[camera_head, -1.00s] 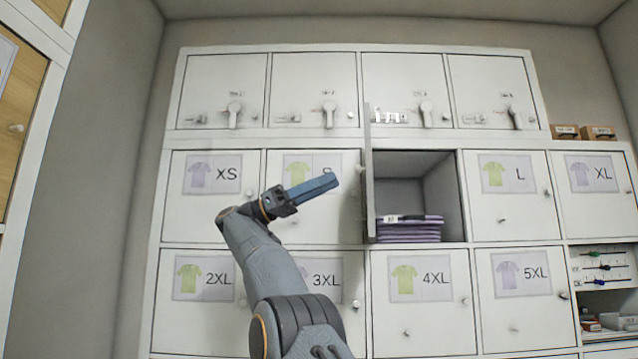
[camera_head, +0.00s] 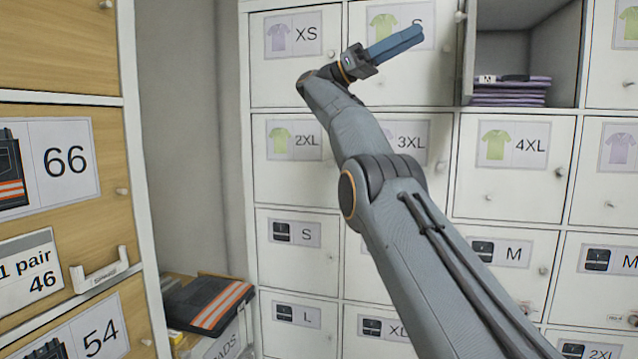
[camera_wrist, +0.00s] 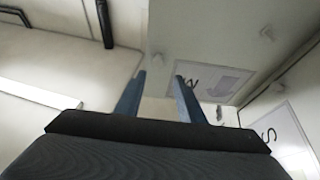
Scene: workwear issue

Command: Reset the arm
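My gripper (camera_head: 418,36) has long blue fingers and is raised in front of the white locker wall, by the door marked S (camera_head: 400,25). It points to the upper right in the head view. In the wrist view, the two fingers (camera_wrist: 160,76) stand apart with nothing between them, so the gripper is open and empty. My arm reaches up from the lower right of the head view, bent at the elbow.
An open compartment (camera_head: 555,60) holds folded purple shirts (camera_head: 510,92); its door (camera_head: 468,50) juts out right of my gripper. Wooden drawers (camera_head: 60,55) stand at left. Dark trousers with orange stripes (camera_head: 210,303) lie on a box at lower left.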

